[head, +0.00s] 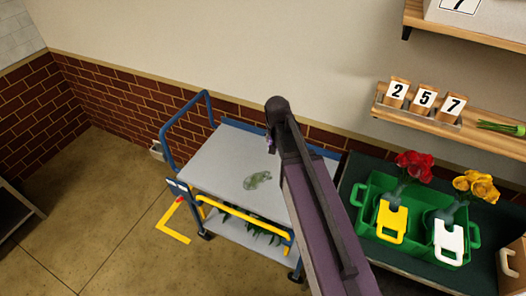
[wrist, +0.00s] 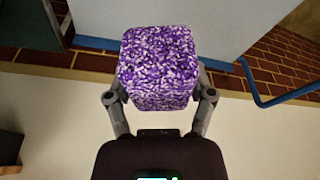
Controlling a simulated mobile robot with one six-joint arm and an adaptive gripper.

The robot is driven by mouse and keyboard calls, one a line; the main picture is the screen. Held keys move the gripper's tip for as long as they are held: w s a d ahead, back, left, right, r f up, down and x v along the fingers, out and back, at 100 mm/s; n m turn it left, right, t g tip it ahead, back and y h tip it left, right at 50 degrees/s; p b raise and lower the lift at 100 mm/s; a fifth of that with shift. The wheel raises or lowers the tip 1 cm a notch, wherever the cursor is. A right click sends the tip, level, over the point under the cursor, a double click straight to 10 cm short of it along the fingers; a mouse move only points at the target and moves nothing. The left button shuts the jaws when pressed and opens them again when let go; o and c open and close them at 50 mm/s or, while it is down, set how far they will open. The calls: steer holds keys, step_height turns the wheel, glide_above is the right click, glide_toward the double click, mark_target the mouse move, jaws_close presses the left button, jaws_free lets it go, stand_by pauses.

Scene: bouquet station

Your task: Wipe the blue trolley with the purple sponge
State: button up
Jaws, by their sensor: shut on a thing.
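The blue trolley (head: 215,170) stands against the wall in the head view, with a grey top, blue handle frame and a yellow bar in front. A greenish smear (head: 257,180) lies on the middle of its top. In the wrist view my gripper (wrist: 160,95) is shut on the purple sponge (wrist: 157,62), a speckled purple and white block held between the two fingers. In the head view my arm covers the right part of the trolley, and only a little purple shows beside the arm's end, over the trolley's back edge. Whether the sponge touches anything is unclear.
A green crate (head: 366,193) with red flowers (head: 414,165) and yellow flowers (head: 476,185) stands on a dark table at right. Above it, a wooden shelf (head: 480,137) holds number blocks. Green leaves (head: 240,215) lie on the trolley's lower shelf.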

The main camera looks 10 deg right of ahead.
steer(key=shift+d, duration=0.2)
steer(key=shift+w+f+b, duration=0.35)
steer(key=shift+f+b, duration=0.2)
steer(key=shift+f, duration=0.05)
steer(key=w+a+f+n+b, duration=0.1)
steer(key=w+f+n+b, duration=0.1)
steer(key=w+f+b, duration=0.5)
steer(key=w+a+f+n+y+b, duration=0.1)
steer(key=w+f+b, duration=0.7)
steer(key=f+b, duration=0.8)
steer(key=shift+w+a+f+n, duration=0.15)
steer(key=shift+a+n, duration=0.6)
steer(key=shift+n, duration=0.35)
